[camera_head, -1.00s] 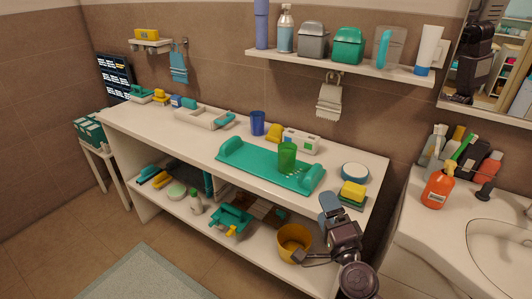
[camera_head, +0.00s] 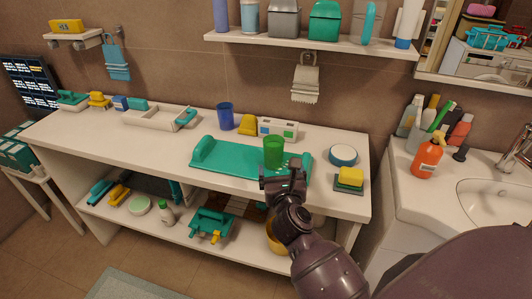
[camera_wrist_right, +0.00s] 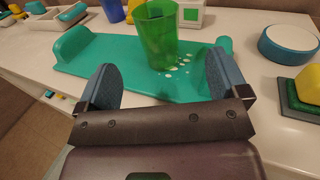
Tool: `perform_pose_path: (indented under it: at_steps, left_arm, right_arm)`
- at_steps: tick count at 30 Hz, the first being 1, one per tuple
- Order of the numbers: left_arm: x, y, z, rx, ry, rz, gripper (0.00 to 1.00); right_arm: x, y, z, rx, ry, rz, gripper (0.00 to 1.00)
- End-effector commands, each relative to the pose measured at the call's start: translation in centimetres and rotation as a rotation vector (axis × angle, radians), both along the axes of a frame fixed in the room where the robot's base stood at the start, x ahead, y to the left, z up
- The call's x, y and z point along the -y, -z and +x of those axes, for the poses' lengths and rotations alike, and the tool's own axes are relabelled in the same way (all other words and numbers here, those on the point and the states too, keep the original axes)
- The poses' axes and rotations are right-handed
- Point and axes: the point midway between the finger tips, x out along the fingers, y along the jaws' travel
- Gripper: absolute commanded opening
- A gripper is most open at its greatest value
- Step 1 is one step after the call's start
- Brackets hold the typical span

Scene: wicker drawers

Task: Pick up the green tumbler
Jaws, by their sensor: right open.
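The green tumbler (camera_head: 273,151) stands upright on a teal tray (camera_head: 226,162) on the white counter. In the right wrist view the tumbler (camera_wrist_right: 158,38) stands beyond my fingers, between their lines, with its base on the tray (camera_wrist_right: 105,55). My right gripper (camera_head: 282,169) is just in front of the tumbler in the head view. In the right wrist view the gripper (camera_wrist_right: 160,82) has its two blue-grey fingers wide apart with nothing between them. The left gripper is in neither view.
A blue cup (camera_head: 225,117) and a yellow item (camera_head: 248,125) stand behind the tray. A white-and-blue round container (camera_head: 343,155) and a yellow-and-green sponge stack (camera_head: 350,179) are to the right. A wall shelf (camera_head: 310,44) hangs above.

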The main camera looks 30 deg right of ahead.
Motion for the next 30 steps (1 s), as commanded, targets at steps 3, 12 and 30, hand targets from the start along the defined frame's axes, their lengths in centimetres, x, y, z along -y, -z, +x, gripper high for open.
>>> perform_pose_path:
  at_steps: [3,12,30]
  left_arm:
    - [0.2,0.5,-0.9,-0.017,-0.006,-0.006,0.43]
    - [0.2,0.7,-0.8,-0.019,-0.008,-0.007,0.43]
    - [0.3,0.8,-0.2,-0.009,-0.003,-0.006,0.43]
  right_arm:
    - [0.4,-0.1,1.1,0.007,-0.002,0.004,0.93]
    - [2.2,-0.1,4.5,0.006,-0.003,0.001,0.93]
    - [4.5,-0.1,9.5,0.004,-0.003,0.0,0.93]
